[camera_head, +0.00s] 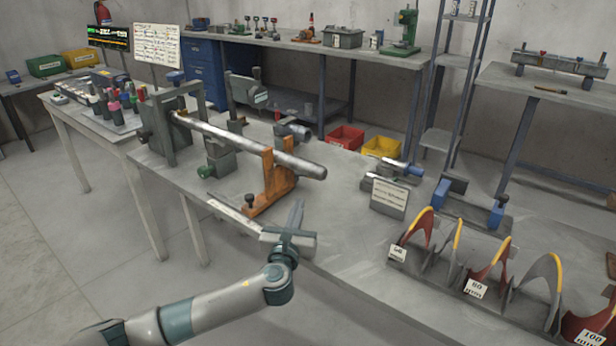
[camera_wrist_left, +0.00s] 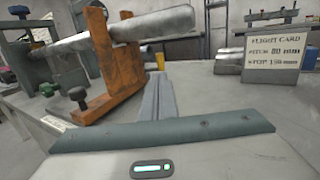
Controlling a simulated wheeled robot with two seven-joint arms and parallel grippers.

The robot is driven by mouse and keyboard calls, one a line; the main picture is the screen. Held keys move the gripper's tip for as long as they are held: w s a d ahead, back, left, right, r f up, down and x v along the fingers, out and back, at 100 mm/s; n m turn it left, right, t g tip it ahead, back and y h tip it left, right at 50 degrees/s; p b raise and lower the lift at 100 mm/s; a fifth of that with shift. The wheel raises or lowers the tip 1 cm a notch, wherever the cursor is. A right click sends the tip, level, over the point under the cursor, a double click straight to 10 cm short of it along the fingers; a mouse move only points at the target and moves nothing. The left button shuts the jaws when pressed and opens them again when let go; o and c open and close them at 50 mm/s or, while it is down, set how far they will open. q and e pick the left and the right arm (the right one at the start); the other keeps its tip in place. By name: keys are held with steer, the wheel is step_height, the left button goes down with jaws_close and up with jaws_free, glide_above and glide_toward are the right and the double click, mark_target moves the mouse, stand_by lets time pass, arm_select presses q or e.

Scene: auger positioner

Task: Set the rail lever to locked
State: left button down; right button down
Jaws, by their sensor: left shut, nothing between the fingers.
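My left gripper (camera_head: 297,214) is shut and empty at the table's front edge, to the right of the orange rest (camera_head: 270,186). Its closed fingers (camera_wrist_left: 158,97) point forward in the left wrist view, apart from the rest. The orange rest holds up a long grey shaft (camera_head: 250,144) and also shows in the wrist view (camera_wrist_left: 112,62). A black-headed knob (camera_head: 249,201) stands on the rest's front foot, also seen in the wrist view (camera_wrist_left: 77,95). I cannot tell for sure which part is the rail lever. My right gripper is not in view.
A flight card (camera_head: 388,198) stands to the right of my gripper. Several curved auger flights (camera_head: 487,265) stand further right. A grey frame (camera_head: 160,130) with a green-knobbed block (camera_head: 218,162) is at the shaft's left. The bench between gripper and card is clear.

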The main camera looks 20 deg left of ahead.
arm_select(q)
steer(key=shift+w, duration=0.15)
steer(key=w, duration=0.4)
steer(key=w+a, duration=0.1)
steer(key=w, duration=0.7)
steer(key=shift+a+r, duration=0.2)
steer(key=shift+r, duration=0.15)
steer(key=shift+w+a, duration=0.1)
steer(key=shift+w, duration=0.75)
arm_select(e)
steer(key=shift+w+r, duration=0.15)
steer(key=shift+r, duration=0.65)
